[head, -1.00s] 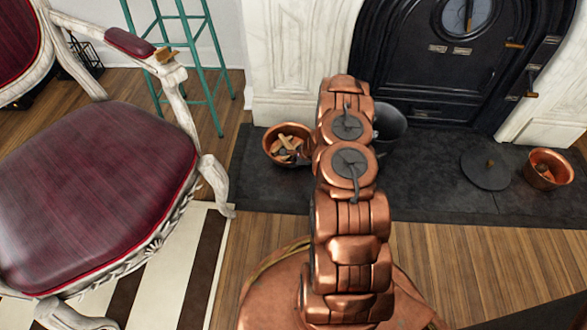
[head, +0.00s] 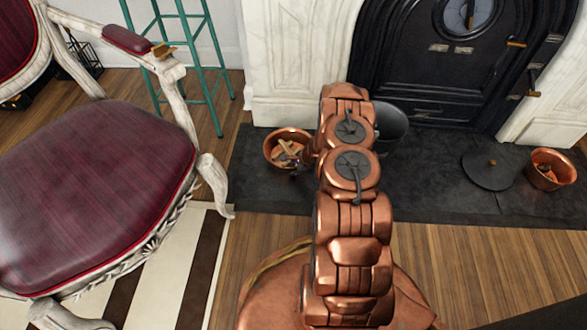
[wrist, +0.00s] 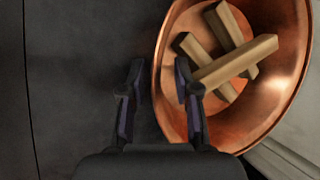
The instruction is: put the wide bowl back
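A wide copper bowl (head: 270,158) with several pale wooden sticks in it stands on the dark hearth slab, left of my arm in the head view. In the wrist view the bowl (wrist: 283,97) fills the upper right, with the sticks crossed inside. My gripper (wrist: 160,75) is open over the bowl's left rim. Its right finger is over the inside of the bowl and its left finger is outside, over the slab. The rim runs between the fingers, with gaps showing. In the head view my arm hides most of the gripper.
A dark bucket (head: 394,125) stands right behind my arm. A dark round lid (head: 488,172) and a smaller copper pot (head: 568,177) are at the hearth's right. A red armchair (head: 95,180) and a green stool (head: 216,95) are left. The slab (head: 425,185) between is clear.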

